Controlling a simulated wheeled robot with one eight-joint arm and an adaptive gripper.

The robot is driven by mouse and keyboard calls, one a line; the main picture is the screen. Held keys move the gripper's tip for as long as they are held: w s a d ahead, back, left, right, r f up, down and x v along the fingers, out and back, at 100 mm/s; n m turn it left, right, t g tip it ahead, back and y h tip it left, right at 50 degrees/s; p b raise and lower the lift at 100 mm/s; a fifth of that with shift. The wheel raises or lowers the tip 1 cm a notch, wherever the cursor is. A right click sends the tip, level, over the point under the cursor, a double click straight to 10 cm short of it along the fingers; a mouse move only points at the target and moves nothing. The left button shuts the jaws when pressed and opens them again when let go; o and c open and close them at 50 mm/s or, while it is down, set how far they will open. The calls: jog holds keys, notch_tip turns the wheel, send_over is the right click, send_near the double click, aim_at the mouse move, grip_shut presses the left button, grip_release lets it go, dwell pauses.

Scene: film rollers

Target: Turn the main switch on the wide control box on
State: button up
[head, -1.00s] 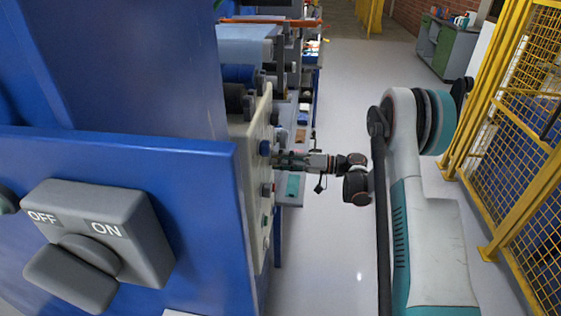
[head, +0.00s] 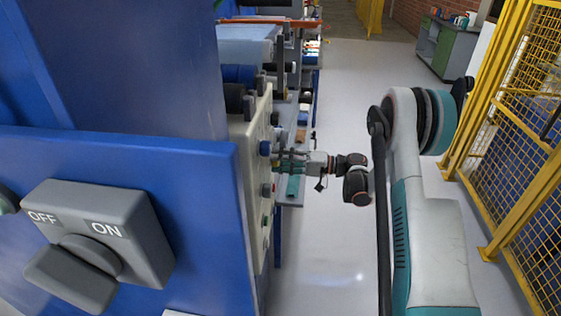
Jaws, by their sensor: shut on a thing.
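The wide control box (head: 254,128) is a beige panel seen nearly edge-on on the side of the blue machine, its face turned right. A blue button (head: 265,148), a grey knob with a reddish part (head: 268,190) and a green button (head: 265,221) stick out of it. My gripper (head: 280,165) reaches in from the right, at the panel's face between the blue button and the grey knob. It is shut on a small part there, apparently the main switch. The fingers hide that part, so its position cannot be read.
A large grey OFF/ON rotary switch (head: 100,245) sits on the blue panel in the left foreground. Film rollers (head: 240,75) lie behind the control box. Yellow mesh fencing (head: 520,150) stands on the right. The grey floor (head: 340,100) between machine and fence is open.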

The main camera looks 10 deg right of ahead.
jog(key=o, duration=1)
jog(key=shift+o, duration=0.2)
jog(key=v, duration=1.2)
jog(key=shift+w, duration=0.1)
